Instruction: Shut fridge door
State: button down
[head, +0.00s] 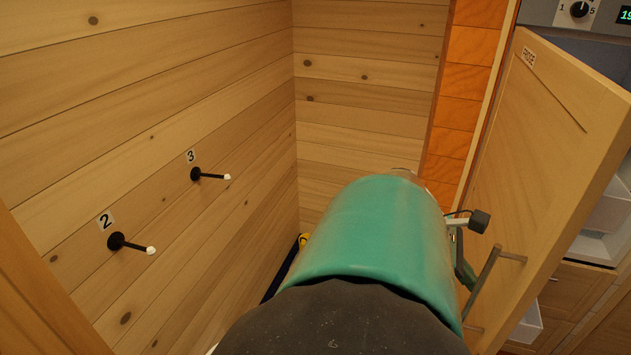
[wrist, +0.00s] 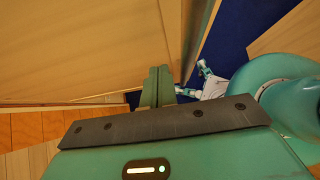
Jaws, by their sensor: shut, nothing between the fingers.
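The fridge door (head: 545,150) is a pale wooden panel with a small label at its top, on the right of the head view. It stands open, and white fridge bins (head: 602,215) show past its right edge. Its metal bar handle (head: 487,278) is on the face turned toward me. My gripper (wrist: 158,86) shows in the wrist view with its two green fingers together and nothing between them. In the head view my teal arm hides most of it; a green part shows just left of the handle. I cannot tell whether it touches the door.
A plank wall (head: 150,130) on the left carries black pegs (head: 210,176) with white tips, numbered 2 and 3. An oven panel (head: 580,12) is at the top right. Wooden drawers (head: 570,295) stand low behind the door. Orange tiles (head: 468,90) line the wall left of the door.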

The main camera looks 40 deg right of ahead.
jog(key=shift+s+d, duration=0.35)
jog(key=shift+s, duration=0.25)
jog(key=shift+s+d, duration=0.3)
jog(key=shift+s, duration=0.3)
jog(key=shift+s+d, duration=0.1)
jog(key=shift+s, duration=0.05)
